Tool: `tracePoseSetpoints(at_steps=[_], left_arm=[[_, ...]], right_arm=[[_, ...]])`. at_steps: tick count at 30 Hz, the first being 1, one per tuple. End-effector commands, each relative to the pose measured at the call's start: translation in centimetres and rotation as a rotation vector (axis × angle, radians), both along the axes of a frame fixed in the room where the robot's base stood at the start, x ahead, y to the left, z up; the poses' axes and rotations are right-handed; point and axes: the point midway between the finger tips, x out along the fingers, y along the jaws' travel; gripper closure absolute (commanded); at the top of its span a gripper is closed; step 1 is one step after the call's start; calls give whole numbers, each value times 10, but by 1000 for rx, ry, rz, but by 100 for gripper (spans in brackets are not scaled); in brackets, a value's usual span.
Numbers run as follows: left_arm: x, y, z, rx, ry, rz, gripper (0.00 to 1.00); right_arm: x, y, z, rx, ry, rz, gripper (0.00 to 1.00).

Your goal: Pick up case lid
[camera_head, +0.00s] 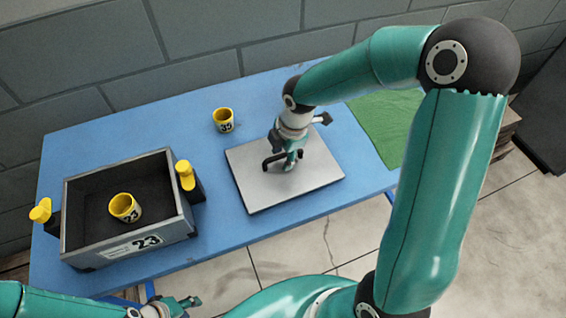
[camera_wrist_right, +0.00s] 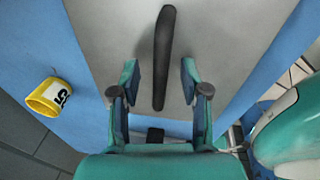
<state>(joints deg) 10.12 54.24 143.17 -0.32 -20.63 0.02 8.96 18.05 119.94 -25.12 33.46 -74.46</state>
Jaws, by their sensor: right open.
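The case lid (camera_head: 315,182) is a flat light-grey plate with a dark bar handle (camera_wrist_right: 164,50) on top. It lies on the blue table, right of the open case (camera_head: 75,220), which is marked 23. My right gripper (camera_head: 284,162) is over the lid at its handle. In the right wrist view my right gripper (camera_wrist_right: 160,78) is open, one finger on each side of the handle, with gaps on both sides. The gripper hides part of the handle in the head view. My left gripper (camera_head: 185,302) is at the lower left, in front of the table, clear of the lid.
A yellow cup (camera_head: 124,207) stands inside the case. Another yellow cup (camera_head: 223,120), marked 35, stands behind the lid. Yellow-topped latches (camera_head: 186,175) stick out at the case's sides. A green cloth (camera_head: 388,122) lies at the table's right end. A block wall runs behind.

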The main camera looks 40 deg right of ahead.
Motion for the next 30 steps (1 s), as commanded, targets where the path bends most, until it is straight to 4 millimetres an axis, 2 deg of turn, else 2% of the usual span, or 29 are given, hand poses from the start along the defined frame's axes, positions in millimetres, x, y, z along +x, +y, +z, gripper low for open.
tracePoseSetpoints(at_steps=[8, 15, 17, 30], left_arm=[[0, 0, 0, 0, 0, 0, 60], [0, 0, 0, 0, 0, 0, 60], [0, 0, 0, 0, 0, 0, 60], [0, 0, 0, 0, 0, 0, 60]], right_arm=[[1, 0, -4, 0, -1, -1, 55], [1, 0, -4, 0, -1, -1, 93], [1, 0, -4, 0, -1, -1, 100], [1, 0, -3, 0, -3, -1, 100]])
